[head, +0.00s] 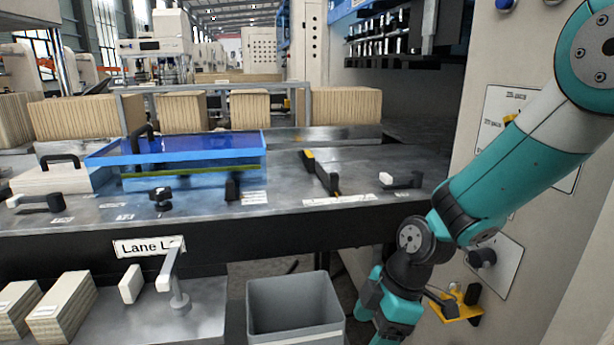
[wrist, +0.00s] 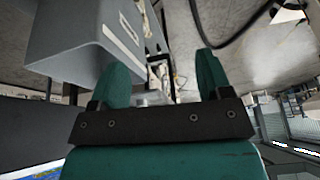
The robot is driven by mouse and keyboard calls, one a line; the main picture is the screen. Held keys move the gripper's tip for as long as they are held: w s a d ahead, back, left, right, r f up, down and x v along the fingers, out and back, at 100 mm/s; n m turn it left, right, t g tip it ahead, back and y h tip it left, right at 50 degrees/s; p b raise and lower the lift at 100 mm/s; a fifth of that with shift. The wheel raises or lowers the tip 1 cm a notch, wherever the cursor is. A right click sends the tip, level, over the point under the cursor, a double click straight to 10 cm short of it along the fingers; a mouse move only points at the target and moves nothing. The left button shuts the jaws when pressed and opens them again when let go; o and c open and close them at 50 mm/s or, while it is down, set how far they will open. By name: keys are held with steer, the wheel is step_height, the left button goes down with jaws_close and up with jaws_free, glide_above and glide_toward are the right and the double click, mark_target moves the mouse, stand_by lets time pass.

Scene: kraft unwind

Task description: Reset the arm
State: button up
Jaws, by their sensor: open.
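My teal arm comes in from the upper right of the head view and bends down in front of the machine. Its end runs off the bottom edge there, so the fingertips do not show in that view. In the wrist view my gripper (wrist: 165,68) is open, with two teal fingers apart and nothing held between them. The grey bin (head: 295,309) stands on the floor to the left of my wrist. It seems to be the grey box (wrist: 75,45) beside the left finger in the wrist view.
A metal bench (head: 290,215) with a blue clear cover (head: 190,147) spans the middle. A Lane sign (head: 148,247) hangs on its front. Kraft stacks (head: 62,307) lie at lower left. A yellow bracket (head: 457,306) sits close right of my wrist. A dark cable (wrist: 235,35) crosses the wrist view.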

steer(key=s+d+f+m+b, duration=0.2)
steer(key=s+f+m+b, duration=0.55)
steer(key=b, duration=0.75)
steer(key=s+d+f+m+b, duration=0.2)
steer(key=s+f+m+b, duration=0.3)
steer(key=s+f+b, duration=0.7)
step_height(320, 180, up, 36)
steer(key=w+p, duration=0.2)
steer(key=p, duration=2.6)
steer(key=shift+f+t, duration=0.15)
steer(key=shift+t, duration=0.25)
